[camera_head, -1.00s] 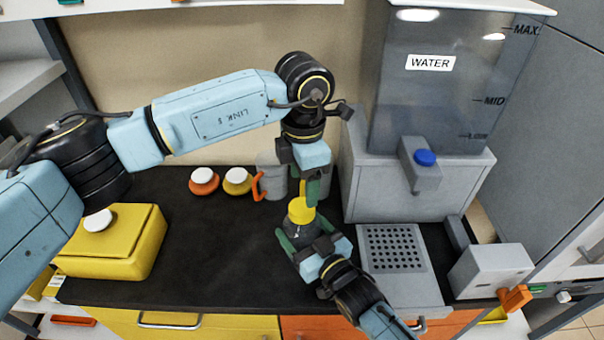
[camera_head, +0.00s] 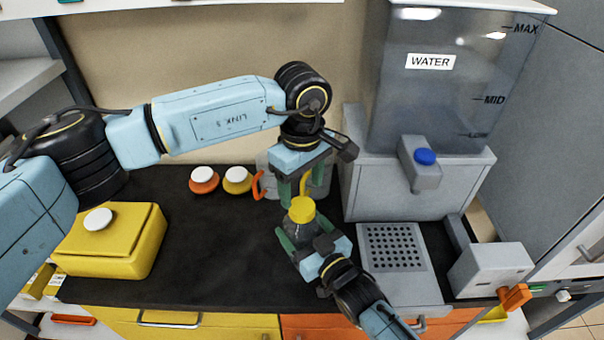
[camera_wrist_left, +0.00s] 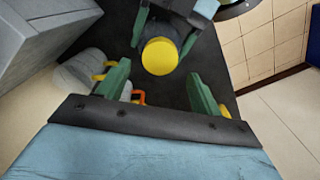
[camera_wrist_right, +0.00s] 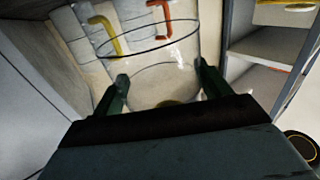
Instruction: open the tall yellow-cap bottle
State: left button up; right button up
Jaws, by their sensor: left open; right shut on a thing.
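The tall bottle has a clear body (camera_head: 299,236) and a yellow cap (camera_head: 302,209), and stands upright at the middle of the dark counter. The cap sits on its top; it also shows in the left wrist view (camera_wrist_left: 160,56). My right gripper (camera_head: 298,240) is shut around the bottle's body from the front. In the right wrist view the clear glass (camera_wrist_right: 165,85) stands between its fingers. My left gripper (camera_head: 301,192) points down above the cap. Its fingers are spread and empty, with the cap just beyond their tips in the left wrist view.
Grey mugs with a yellow handle (camera_head: 304,184) and an orange handle (camera_head: 257,186) stand close behind the bottle. A water dispenser (camera_head: 430,85) with a perforated drip tray (camera_head: 370,262) is at right. A yellow box (camera_head: 150,255) is at left.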

aim_at(302, 205)
pick_arm(q)
jog(key=shift+f, duration=2.8)
jog(key=shift+c, duration=0.4)
jog(key=c, duration=0.9)
jog(key=n, duration=0.5)
jog(key=shift+n, duration=0.3)
jog(key=shift+c, duration=0.2)
jog(key=n, duration=0.4)
jog(key=shift+r, duration=0.1)
jog(key=shift+r, duration=0.2)
jog(key=shift+r, duration=0.9)
